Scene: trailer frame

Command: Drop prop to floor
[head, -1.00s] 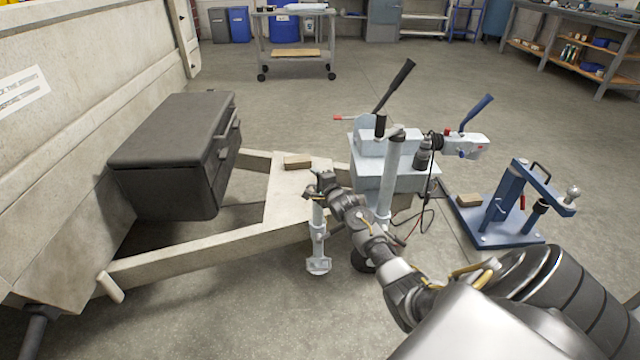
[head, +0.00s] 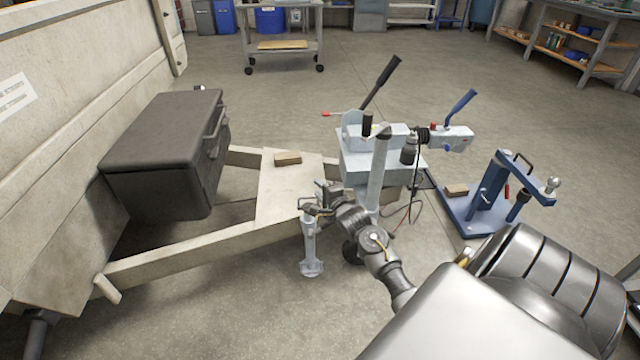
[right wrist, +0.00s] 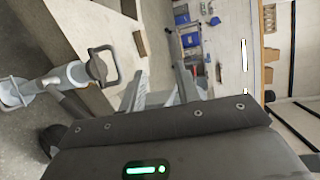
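The prop (head: 310,246) is a pale grey upright leg with a flat foot, at the near side of the trailer frame (head: 190,252). I cannot tell whether its foot touches the floor. Its dark loop handle (right wrist: 102,66) shows in the right wrist view, at the end of the prop tube (right wrist: 62,77). My right gripper (head: 318,196) is close to the prop's top in the head view. In the right wrist view its fingers (right wrist: 160,88) stand apart with nothing between them, and the handle lies to their left. My left gripper is out of view.
The jockey wheel tube (head: 377,170) and grey coupling housing (head: 372,150) stand just right of my gripper. A black box (head: 150,160) sits on the frame at left. A wood block (head: 288,158) lies on the frame plate. A blue hitch stand (head: 490,200) stands at right.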

